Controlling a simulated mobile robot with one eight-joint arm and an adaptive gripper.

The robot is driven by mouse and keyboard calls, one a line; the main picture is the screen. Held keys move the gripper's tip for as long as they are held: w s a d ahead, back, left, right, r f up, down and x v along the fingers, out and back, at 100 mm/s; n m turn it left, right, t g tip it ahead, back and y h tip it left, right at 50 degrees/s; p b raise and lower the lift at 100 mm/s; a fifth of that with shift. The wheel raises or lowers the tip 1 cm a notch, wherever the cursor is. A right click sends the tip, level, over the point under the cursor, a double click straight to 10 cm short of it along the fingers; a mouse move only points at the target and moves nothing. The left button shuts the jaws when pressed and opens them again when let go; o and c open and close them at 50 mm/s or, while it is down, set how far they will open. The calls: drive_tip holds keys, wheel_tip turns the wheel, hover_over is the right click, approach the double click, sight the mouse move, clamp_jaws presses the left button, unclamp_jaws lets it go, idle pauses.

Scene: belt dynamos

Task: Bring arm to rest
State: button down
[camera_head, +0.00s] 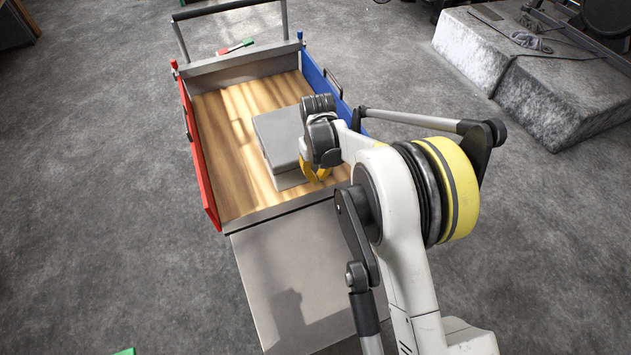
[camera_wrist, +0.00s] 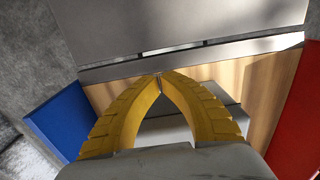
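My arm reaches out over a cart (camera_head: 203,170) with a wooden floor, a red side and a blue side. My gripper (camera_head: 318,175) has yellow fingers and hangs over the cart's near end, beside a grey box. In the wrist view the two curved fingers of my gripper (camera_wrist: 160,77) meet at their tips, with nothing seen held between them. The grey box (camera_head: 279,132) lies on the cart floor, partly hidden behind the wrist. It also shows behind the fingers in the wrist view (camera_wrist: 162,131).
A grey block (camera_head: 300,265) stands against the cart's near end. The cart's handle (camera_head: 222,8) is at its far end. Large pale stone blocks (camera_head: 545,95) lie at the upper right. Open concrete floor (camera_head: 100,200) spreads to the left.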

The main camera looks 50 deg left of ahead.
wheel_tip(320, 180, up, 3)
drive_tip(key=shift+f+p, duration=0.1)
drive_tip(key=shift+p, duration=0.2)
drive_tip(key=w+d+r+m+t+y, duration=0.1)
drive_tip(key=w+d+r+m, duration=0.2)
drive_tip(key=w+d+r, duration=0.85)
drive_tip(key=w+d+r+m+t, duration=0.1)
drive_tip(key=d+r+m, duration=0.1)
drive_tip(key=d+r, duration=0.6)
drive_tip(key=w+d+r+m+t, duration=0.1)
drive_tip(key=d+r, duration=0.5)
drive_tip(key=d, duration=0.5)
drive_tip(key=s+d+r+m+t, duration=0.1)
drive_tip(key=s+d+r+m, duration=0.1)
drive_tip(key=d, duration=0.6)
drive_tip(key=s+d+r+m+t, duration=0.1)
drive_tip(key=s+d+r+m, duration=0.15)
drive_tip(key=d, duration=0.65)
drive_tip(key=s+d+f+m+t+h, duration=0.1)
drive_tip(key=s+d+f+m+t, duration=0.1)
drive_tip(key=s+d, duration=0.9)
drive_tip(key=d+m, duration=0.1)
drive_tip(key=d, duration=0.3)
drive_tip(key=shift+f, duration=0.15)
